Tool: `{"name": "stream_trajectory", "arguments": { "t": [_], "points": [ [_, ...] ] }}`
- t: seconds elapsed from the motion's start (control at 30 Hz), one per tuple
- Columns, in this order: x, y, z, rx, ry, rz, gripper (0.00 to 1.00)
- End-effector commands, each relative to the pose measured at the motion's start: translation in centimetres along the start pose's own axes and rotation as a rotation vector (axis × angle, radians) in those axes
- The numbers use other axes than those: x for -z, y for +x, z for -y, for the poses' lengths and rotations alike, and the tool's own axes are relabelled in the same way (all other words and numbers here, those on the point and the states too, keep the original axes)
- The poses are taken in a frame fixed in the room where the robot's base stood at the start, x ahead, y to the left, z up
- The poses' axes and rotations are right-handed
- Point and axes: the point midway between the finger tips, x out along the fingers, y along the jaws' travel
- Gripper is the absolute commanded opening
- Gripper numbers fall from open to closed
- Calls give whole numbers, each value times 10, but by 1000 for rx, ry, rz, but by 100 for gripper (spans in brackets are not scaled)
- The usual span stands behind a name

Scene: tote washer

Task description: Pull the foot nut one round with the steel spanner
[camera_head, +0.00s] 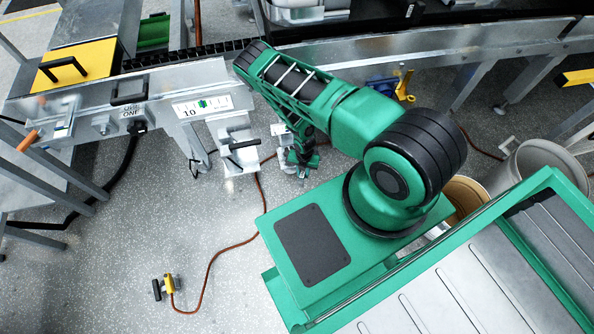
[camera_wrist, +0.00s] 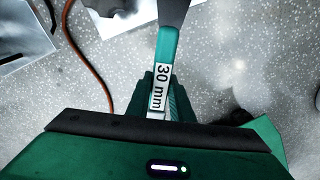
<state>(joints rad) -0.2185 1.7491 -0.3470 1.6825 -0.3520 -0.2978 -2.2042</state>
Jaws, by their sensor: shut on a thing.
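In the wrist view a spanner (camera_wrist: 167,48) with a teal shank, a white "30 mm" label and a dark grey upper end runs up from between my fingers. My gripper (camera_wrist: 164,85) is shut on it. In the head view my gripper (camera_head: 303,158) points down low near the floor, beside the front of the conveyor frame; the spanner is too small to make out there. The spanner's far end leaves the wrist view at the top. I cannot make out the foot nut in either view, so I cannot tell whether the spanner touches it.
A brown cable (camera_head: 215,255) crosses the floor to a yellow-and-black device (camera_head: 168,287). A grey bin (camera_head: 540,165) stands at the right.

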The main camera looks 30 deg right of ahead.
Motion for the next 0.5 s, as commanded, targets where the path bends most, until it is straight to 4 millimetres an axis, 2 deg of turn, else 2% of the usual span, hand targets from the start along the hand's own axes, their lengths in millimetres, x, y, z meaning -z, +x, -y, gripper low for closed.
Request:
{"name": "stream_trajectory", "arguments": {
  "t": [0.3, 0.5],
  "points": [
    [-3, 0, 35, 2, -208, 0, 0],
    [-7, 0, 48, 1, -295, 0, 0]
  ]
}}
